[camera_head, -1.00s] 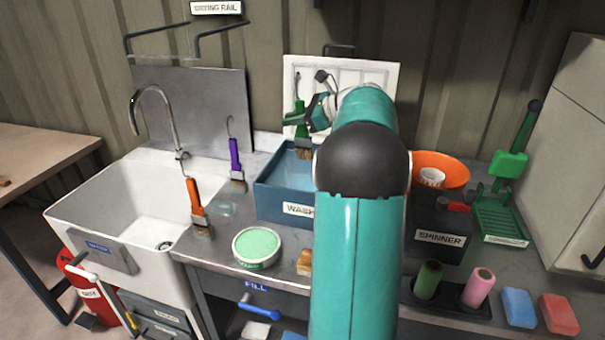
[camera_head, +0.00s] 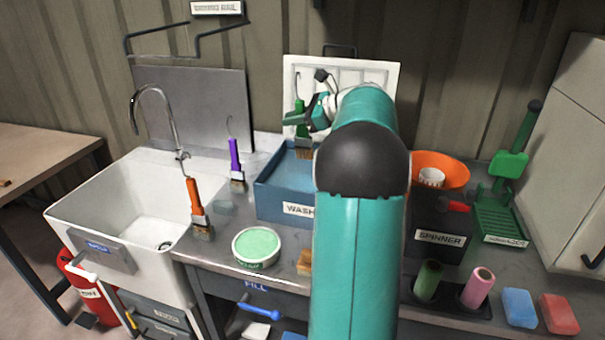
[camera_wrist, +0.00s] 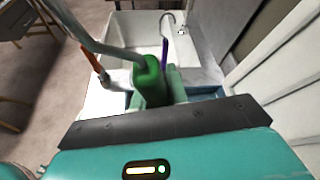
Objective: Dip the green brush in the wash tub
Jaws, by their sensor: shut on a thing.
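The green brush (camera_head: 299,119) hangs upright with bristles down over the blue wash tub (camera_head: 283,209) in the head view. Its bristles are about level with the tub's rim; I cannot tell whether they touch the water. My gripper (camera_head: 311,117) is shut on the brush's green handle, which also shows close up in the wrist view (camera_wrist: 150,82). My arm hides the right side of the tub.
An orange brush (camera_head: 195,200) and a purple brush (camera_head: 235,160) stand left of the tub, by the white sink (camera_head: 85,210). A green-topped tin (camera_head: 256,246) sits in front. The spinner (camera_head: 441,236) and an orange bowl (camera_head: 452,168) are right of my arm.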

